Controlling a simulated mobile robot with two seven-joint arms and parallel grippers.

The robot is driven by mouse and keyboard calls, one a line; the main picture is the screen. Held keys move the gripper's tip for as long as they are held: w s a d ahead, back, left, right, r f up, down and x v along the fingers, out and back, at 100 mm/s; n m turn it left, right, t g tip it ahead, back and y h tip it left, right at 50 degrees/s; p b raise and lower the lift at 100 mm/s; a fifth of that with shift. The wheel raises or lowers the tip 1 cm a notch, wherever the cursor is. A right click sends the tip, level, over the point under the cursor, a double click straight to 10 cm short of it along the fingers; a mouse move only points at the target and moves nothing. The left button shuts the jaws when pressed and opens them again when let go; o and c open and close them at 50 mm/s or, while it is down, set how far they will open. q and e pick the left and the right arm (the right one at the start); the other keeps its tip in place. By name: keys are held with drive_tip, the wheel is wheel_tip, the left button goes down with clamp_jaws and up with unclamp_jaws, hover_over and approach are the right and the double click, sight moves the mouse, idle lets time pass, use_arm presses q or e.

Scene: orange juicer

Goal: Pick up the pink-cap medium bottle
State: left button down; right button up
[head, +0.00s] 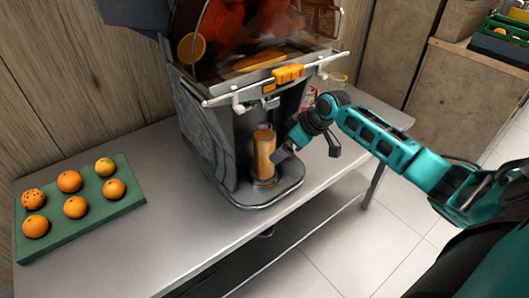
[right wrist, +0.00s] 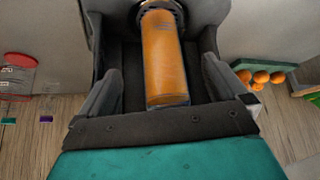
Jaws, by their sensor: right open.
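An orange-filled bottle (head: 264,156) with a pinkish cap stands upright on the juicer's drip tray (head: 257,197), under the spout. In the right wrist view the bottle (right wrist: 164,60) lies between the two fingers of my right gripper (right wrist: 155,75), with a gap visible on either side of it. My right gripper also shows in the head view (head: 283,153), open and close against the bottle's right side. The cap is not clear in the wrist view. My left gripper is not in view.
The juicer (head: 205,125) stands on a metal table (head: 160,215) and surrounds the bottle at the back and left. A green tray (head: 88,222) with several oranges sits at the left. A red-lidded container (right wrist: 18,75) stands beside the juicer.

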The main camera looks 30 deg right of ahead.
sight(274, 135)
drive_tip(key=w, duration=0.1)
drive_tip(key=w+a, duration=0.1)
drive_tip(key=w, duration=0.1)
drive_tip(key=w+a, duration=0.1)
drive_tip(key=shift+w+a+f, duration=0.25)
drive_tip(key=shift+w, duration=0.15)
drive_tip(key=shift+w+f, duration=0.1)
drive_tip(key=shift+f, duration=0.2)
clamp_jaws()
drive_tip(key=shift+r, duration=0.1)
idle(0.6)
